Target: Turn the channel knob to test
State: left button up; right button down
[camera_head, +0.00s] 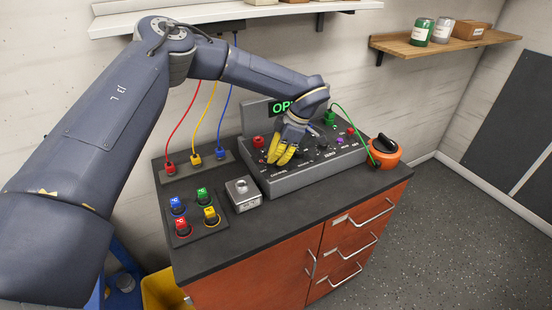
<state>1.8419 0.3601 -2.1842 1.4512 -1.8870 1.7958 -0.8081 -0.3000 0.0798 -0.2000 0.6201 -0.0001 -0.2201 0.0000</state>
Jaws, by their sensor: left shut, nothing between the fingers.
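The grey control console (318,177) stands on the dark bench top, with several knobs and plugs on its sloped face. My left gripper (281,160) has yellow fingertips. It is shut and empty, reaching down over the left part of the console face, just above the lettering along its lower edge. The channel knob is not clearly visible; the fingers cover that part of the panel. Whether the fingers touch a knob cannot be told. A green-lit display (280,107) behind the wrist shows letters starting with "OP", the rest hidden. My right gripper is out of view.
A small metal box (244,195) sits left of the console, beside a pad with several coloured connectors (180,228). Red, yellow and blue cables rise from a strip (196,164) behind. An orange round device (386,152) stands at the right. Shelves hang above.

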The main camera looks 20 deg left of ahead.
pick_arm(q)
jog(key=o, duration=0.6)
jog(key=shift+s+a+f, duration=0.1)
jog(key=shift+s+a, duration=0.1)
jog(key=shift+a, duration=0.2)
jog(key=o, duration=0.5)
jog(key=shift+w+d, duration=0.1)
jog(key=shift+d, duration=0.05)
jog(key=shift+c, duration=0.2)
jog(key=shift+d, duration=0.1)
jog(key=v, duration=1.2)
